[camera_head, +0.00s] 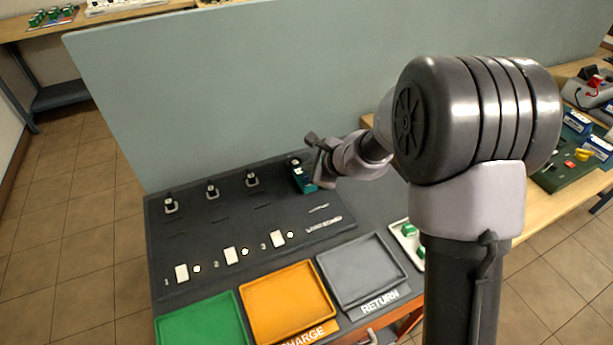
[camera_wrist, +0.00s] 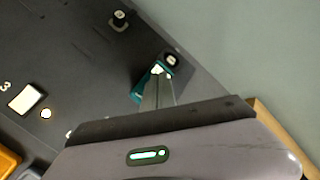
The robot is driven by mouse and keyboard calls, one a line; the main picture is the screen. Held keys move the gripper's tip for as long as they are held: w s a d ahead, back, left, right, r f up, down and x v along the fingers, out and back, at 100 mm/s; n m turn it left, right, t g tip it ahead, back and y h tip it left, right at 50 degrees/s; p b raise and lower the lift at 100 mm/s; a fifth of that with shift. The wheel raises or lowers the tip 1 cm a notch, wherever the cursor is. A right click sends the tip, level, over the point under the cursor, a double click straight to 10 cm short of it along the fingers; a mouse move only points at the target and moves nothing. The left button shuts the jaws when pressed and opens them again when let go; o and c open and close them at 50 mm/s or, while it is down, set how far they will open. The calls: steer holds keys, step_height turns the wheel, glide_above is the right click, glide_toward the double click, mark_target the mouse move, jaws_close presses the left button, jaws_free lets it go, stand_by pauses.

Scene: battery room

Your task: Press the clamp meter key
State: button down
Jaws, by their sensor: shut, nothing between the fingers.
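The clamp meter (camera_head: 303,178) is a small teal and black device at the back right of the dark panel. In the wrist view its teal body (camera_wrist: 138,92) shows just beyond and beside my fingers, with a pale face at its top. My gripper (camera_head: 318,168) is shut and empty, right at the meter in the head view. In the wrist view the closed fingertips (camera_wrist: 157,80) overlap the meter. I cannot tell whether they touch it. The key itself is hidden or too small to make out.
The dark panel (camera_head: 240,215) holds several black posts and white numbered plates. Green (camera_head: 203,322), orange (camera_head: 288,290) and grey (camera_head: 360,270) trays lie along the front. A tall grey-green partition (camera_head: 250,90) stands close behind. A wooden bench with devices is at right.

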steer(key=shift+f, duration=0.1)
steer(key=shift+f+b, duration=0.35)
steer(key=shift+b, duration=0.25)
steer(key=shift+f+b, duration=0.35)
steer(key=shift+b, duration=0.1)
stand_by(0.4)
stand_by(0.4)
steer(key=shift+r+p, duration=0.55)
steer(key=shift+r, duration=0.25)
steer(key=shift+r, duration=0.1)
step_height(320, 180, up, 5)
steer(key=p, duration=0.4)
